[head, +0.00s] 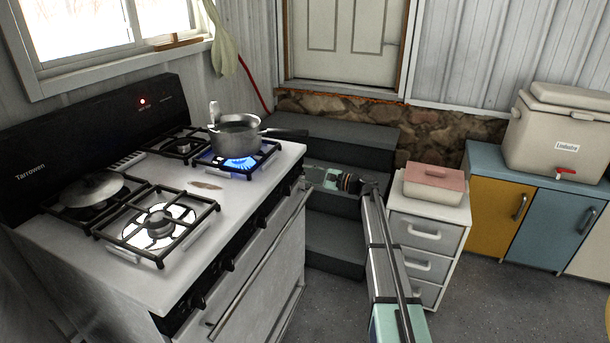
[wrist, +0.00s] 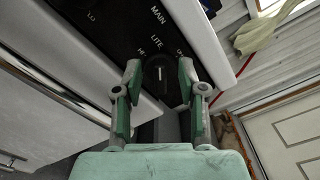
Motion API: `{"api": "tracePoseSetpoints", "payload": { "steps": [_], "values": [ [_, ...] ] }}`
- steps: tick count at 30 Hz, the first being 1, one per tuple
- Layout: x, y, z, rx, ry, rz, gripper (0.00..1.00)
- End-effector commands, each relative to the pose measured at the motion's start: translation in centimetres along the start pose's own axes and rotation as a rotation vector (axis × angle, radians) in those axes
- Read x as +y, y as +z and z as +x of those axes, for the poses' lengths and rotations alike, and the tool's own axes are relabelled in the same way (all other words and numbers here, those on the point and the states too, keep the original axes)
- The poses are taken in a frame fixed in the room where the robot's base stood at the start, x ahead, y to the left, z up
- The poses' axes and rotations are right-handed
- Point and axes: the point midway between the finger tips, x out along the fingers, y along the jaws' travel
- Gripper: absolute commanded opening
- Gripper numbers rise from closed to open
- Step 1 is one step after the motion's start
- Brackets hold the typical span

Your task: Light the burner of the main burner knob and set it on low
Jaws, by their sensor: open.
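The main burner knob (wrist: 158,78) is dark and round, on the stove's black front panel below the words MAIN and LITE. Its white mark stands nearly upright in the wrist view, towards LITE. My gripper (wrist: 159,71) is open, with one finger on each side of the knob; I cannot tell whether either finger touches it. In the head view my gripper (head: 318,177) is at the far right end of the stove front, and the knob there is hidden.
The stove (head: 190,245) has several other front knobs and an oven handle (head: 262,270). The saucepan's handle (head: 287,133) sticks out above the right edge. A lidded pan (head: 92,188) sits at the left. A white drawer unit (head: 428,232) stands right of my arm.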

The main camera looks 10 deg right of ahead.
Motion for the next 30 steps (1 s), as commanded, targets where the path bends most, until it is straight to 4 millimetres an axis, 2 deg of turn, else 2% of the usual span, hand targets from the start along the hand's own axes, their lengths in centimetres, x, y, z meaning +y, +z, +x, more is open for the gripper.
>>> {"api": "tracePoseSetpoints", "payload": {
  "steps": [9, 15, 21, 30],
  "values": [
    [0.0, 0.1, -5.9, 0.002, -0.001, 0.000, 0.41],
    [0.0, 0.0, -9.1, 0.002, -0.001, 0.000, 0.41],
    [0.0, 0.1, -10.6, 0.000, 0.000, 0.000, 0.41],
    [0.0, 0.0, -10.7, 0.000, 0.000, 0.000, 0.41]
  ]
}}
